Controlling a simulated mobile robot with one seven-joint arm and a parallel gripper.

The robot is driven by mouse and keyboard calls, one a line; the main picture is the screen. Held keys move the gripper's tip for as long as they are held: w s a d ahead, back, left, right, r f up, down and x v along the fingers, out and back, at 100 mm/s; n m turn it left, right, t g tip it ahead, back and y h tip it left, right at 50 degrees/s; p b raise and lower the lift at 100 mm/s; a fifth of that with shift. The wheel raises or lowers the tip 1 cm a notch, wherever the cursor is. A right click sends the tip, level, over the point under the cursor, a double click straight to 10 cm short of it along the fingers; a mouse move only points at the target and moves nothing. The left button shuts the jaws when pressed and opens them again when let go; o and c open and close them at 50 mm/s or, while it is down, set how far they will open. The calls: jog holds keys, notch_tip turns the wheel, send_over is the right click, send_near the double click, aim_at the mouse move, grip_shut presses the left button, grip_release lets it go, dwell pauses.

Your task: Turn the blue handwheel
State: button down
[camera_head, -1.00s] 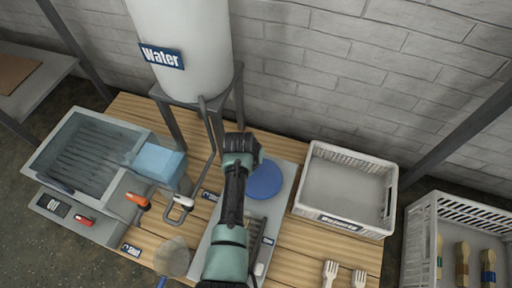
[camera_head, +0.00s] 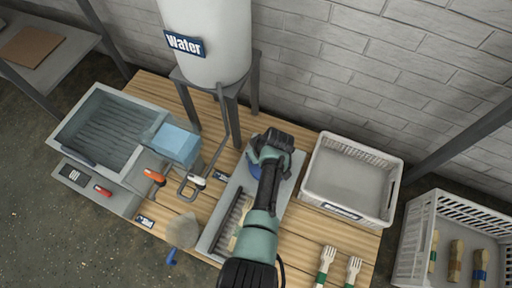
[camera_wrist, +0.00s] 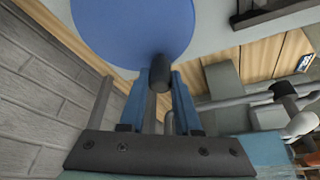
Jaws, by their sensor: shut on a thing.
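The blue handwheel shows as a large flat blue disc at the top of the wrist view (camera_wrist: 135,28), with a dark knob (camera_wrist: 160,73) on its rim. My gripper (camera_wrist: 158,88) has its two blue fingers on either side of this knob and is shut on it. In the head view the handwheel (camera_head: 254,169) is mostly hidden under my arm; only a blue sliver shows at its left. It sits on a grey press plate (camera_head: 284,196) with a dark ribbed part (camera_head: 230,218). The fingertips are hidden in the head view.
A white crate (camera_head: 388,217) stands close at the right. A water tank (camera_head: 210,60) on a metal stand rises behind, with a pipe (camera_head: 233,120) coming down. Wooden forks (camera_head: 328,255) lie front right.

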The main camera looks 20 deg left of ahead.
aim_at(251, 170)
jog(key=n, duration=0.2)
jog(key=s+n+g+b, duration=0.1)
jog(key=s+d+n+g, duration=0.1)
jog(key=n, duration=0.1)
jog(key=shift+f+n+y, duration=0.1)
jog(key=shift+n+y, duration=0.2)
jog(key=shift+s+d+n+g+b, duration=0.3)
jog(key=shift+n+g+b, duration=0.15)
jog(key=shift+n, duration=0.45)
jog(key=shift+s+d+n+g+b, duration=0.15)
jog(key=shift+d+n+g+b, duration=0.25)
jog(key=shift+n, duration=0.5)
jog(key=shift+a, duration=0.1)
jog(key=c, duration=0.6)
grip_release()
jog(key=p+v, duration=0.7)
jog(key=v, duration=0.6)
jog(key=shift+a, duration=0.15)
